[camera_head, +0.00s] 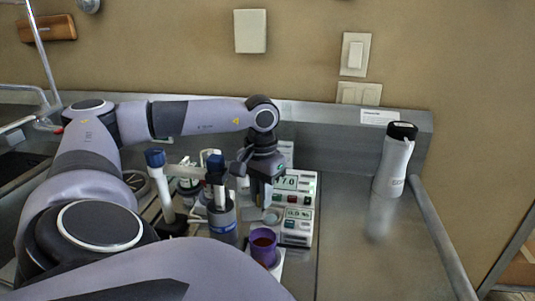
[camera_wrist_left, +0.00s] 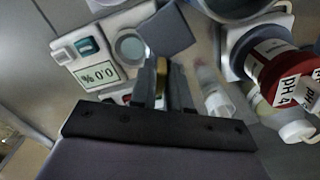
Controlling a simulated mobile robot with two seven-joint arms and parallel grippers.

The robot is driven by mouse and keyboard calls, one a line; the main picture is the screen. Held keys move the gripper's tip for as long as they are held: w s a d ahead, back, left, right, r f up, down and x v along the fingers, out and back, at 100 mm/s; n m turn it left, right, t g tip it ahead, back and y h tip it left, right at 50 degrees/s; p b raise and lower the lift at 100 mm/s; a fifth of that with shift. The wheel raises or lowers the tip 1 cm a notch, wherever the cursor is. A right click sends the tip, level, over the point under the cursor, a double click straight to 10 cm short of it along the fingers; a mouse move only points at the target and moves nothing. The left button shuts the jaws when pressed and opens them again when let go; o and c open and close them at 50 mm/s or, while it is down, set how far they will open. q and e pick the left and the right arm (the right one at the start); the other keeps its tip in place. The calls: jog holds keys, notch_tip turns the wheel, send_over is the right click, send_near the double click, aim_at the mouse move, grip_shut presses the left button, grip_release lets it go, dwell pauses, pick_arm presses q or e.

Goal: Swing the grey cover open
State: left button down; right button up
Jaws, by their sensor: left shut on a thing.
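The grey cover (camera_wrist_left: 170,30) is a flat square plate in the left wrist view. It sits beside a pale round well (camera_wrist_left: 130,46) on a white meter (camera_wrist_left: 95,60) with a "0.0 %" display, and the well shows largely uncovered. My left gripper (camera_wrist_left: 163,78) is shut at the cover's near edge, with a thin yellowish strip between its fingers. The exact contact is hard to make out. In the head view my left gripper (camera_head: 262,192) points down just left of the meter (camera_head: 298,228), and it hides most of the cover there. My right gripper is not in view.
Blue-capped probes (camera_head: 155,160) and a grey canister (camera_head: 222,220) stand to the left. A red-labelled pH bottle (camera_wrist_left: 275,70) is close on the right of the wrist view. A white bottle (camera_head: 395,160) stands right, with clear counter around it.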

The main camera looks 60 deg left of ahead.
pick_arm(q)
jog(key=shift+w+a+r+m, duration=0.1)
jog(key=shift+m, duration=0.2)
jog(key=c, duration=1.2)
grip_release()
jog(key=shift+r, duration=3.55)
